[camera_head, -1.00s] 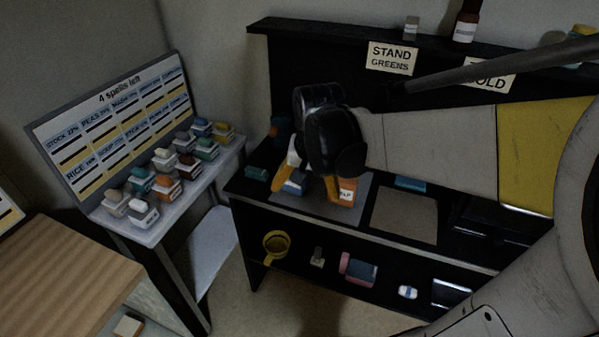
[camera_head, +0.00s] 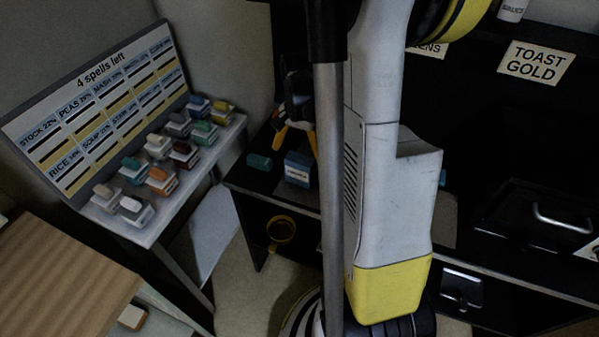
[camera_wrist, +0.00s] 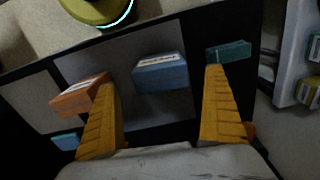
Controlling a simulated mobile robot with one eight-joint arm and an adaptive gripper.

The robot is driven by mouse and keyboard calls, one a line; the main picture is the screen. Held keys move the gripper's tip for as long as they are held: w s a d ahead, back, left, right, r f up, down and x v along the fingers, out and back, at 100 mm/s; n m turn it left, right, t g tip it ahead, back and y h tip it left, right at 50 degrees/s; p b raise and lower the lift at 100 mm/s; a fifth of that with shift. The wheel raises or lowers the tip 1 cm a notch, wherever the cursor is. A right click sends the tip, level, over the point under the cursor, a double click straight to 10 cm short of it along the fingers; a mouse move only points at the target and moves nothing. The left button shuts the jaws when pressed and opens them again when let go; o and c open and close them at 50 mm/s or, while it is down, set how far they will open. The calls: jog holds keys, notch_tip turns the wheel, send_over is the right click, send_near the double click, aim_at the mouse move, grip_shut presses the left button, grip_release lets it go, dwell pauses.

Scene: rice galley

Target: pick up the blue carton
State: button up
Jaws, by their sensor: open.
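The blue carton (camera_head: 298,169) stands on the dark counter in the head view, just left of my arm. In the wrist view the blue carton (camera_wrist: 161,73) lies on a grey mat (camera_wrist: 113,57), ahead of and between my two yellow fingers. My gripper (camera_wrist: 160,90) is open and empty, its fingers spread wide. In the head view my gripper (camera_head: 295,138) is partly hidden by my arm and hangs just above the blue carton. No contact between the fingers and the carton shows.
An orange carton (camera_wrist: 80,95) lies by the left finger and a teal block (camera_wrist: 229,52) by the right fingertip. A side table (camera_head: 150,236) holds several small cartons. My arm hides much of the counter.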

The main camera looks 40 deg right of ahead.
aim_at(300, 159)
jog(key=f+b, duration=0.1)
jog(key=f, duration=0.3)
jog(key=shift+w+d+f+b, duration=0.1)
jog(key=shift+d+b, duration=0.1)
jog(key=shift+b, duration=0.15)
jog(key=c, duration=1.5)
notch_tip(300, 159, up, 10)
jog(key=p, duration=0.4)
jog(key=o, duration=0.6)
jog(key=c, duration=0.6)
